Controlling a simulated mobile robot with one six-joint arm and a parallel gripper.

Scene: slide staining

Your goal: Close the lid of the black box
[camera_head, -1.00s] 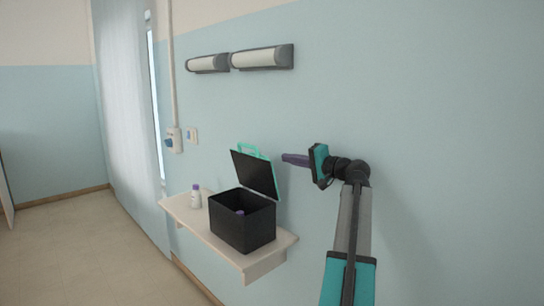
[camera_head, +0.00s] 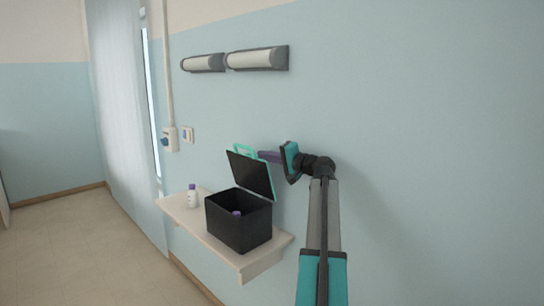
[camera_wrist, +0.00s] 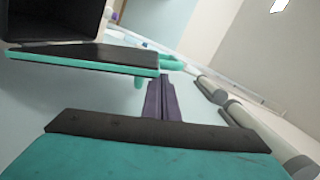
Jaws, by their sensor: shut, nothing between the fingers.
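The black box (camera_head: 238,226) stands on a pale wall shelf. Its black lid (camera_head: 251,174) is open and tilted up at the back, with a teal handle (camera_head: 243,149) on its top edge. My gripper (camera_head: 262,155) is shut and empty, with its purple fingers beside the upper right of the lid. In the wrist view the shut fingers (camera_wrist: 157,98) point towards the teal-edged lid (camera_wrist: 90,58) and the teal handle (camera_wrist: 172,62). I cannot tell whether the fingers touch the lid. A purple-capped item (camera_head: 237,214) shows inside the box.
A white bottle with a purple cap (camera_head: 192,196) stands on the shelf (camera_head: 222,250) left of the box. Two wall lamps (camera_head: 256,58) hang above. A switch box and pipe (camera_head: 170,138) are on the wall at left.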

